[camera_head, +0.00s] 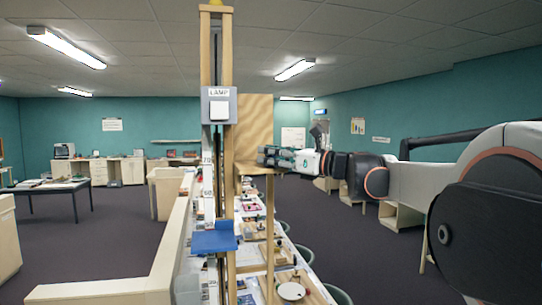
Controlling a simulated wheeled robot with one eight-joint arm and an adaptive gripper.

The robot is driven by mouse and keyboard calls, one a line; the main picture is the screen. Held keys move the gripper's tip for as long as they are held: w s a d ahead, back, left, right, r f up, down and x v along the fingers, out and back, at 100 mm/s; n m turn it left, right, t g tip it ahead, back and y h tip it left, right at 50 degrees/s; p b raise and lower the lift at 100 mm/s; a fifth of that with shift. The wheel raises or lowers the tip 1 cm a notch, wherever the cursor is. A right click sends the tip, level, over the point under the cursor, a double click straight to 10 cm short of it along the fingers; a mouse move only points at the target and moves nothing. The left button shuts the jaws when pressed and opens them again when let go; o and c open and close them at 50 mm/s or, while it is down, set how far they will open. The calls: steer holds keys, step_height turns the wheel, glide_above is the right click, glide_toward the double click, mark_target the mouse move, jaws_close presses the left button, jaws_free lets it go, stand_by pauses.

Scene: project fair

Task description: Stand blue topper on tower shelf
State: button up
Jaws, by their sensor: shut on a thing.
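The tower is a tall wooden frame (230,60) in the middle of the head view. A wooden board (254,112) is at its right side, and a small wooden shelf (250,171) sticks out below it on a thin post. My gripper (264,156) reaches in from the right, level, with its fingertips just above the shelf. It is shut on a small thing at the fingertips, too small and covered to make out. No blue topper shows clearly. I cannot tell whether the held thing touches the shelf.
A grey box marked LAMP (219,106) and a blue platform (214,238) are on the tower's front. Behind stands a long table (318,292) with several small items and chairs. A low cream wall (165,264) runs to the left. Dark floor (118,232) is open at left.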

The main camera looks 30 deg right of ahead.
steer(key=o, duration=0.8)
steer(key=shift+r, duration=0.1)
steer(key=v, duration=1.2)
